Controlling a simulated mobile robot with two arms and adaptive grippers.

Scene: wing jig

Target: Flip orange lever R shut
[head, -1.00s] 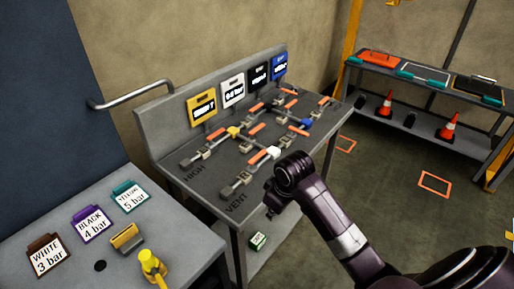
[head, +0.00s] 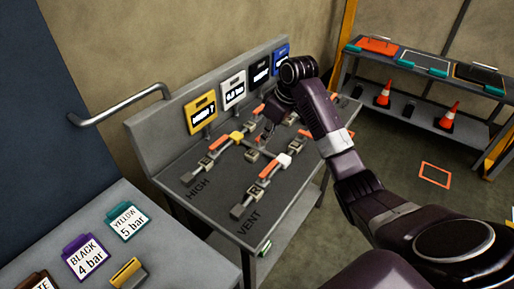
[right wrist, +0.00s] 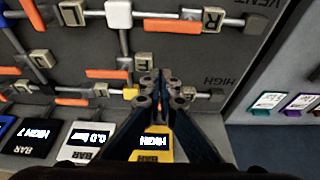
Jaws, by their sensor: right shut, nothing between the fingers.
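Orange lever R (head: 267,170) lies on the near line of the grey valve board, beside the block marked R (head: 257,189) and above the word VENT. In the right wrist view the lever (right wrist: 172,25) is at the top, lying along the pipe between the white hub (right wrist: 118,14) and the R block (right wrist: 213,18). My right gripper (head: 264,137) is over the middle of the board, apart from lever R. In the right wrist view its fingertips (right wrist: 160,78) are together and empty, near the yellow hub (right wrist: 130,93). My left gripper is out of view.
Other orange levers and grey blocks crowd the board around my right gripper. Yellow (head: 201,113), white (head: 233,90), black and blue gauges stand along the back panel. A side table with pressure tags (head: 127,220) is at lower left; a shelf with cones stands at right.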

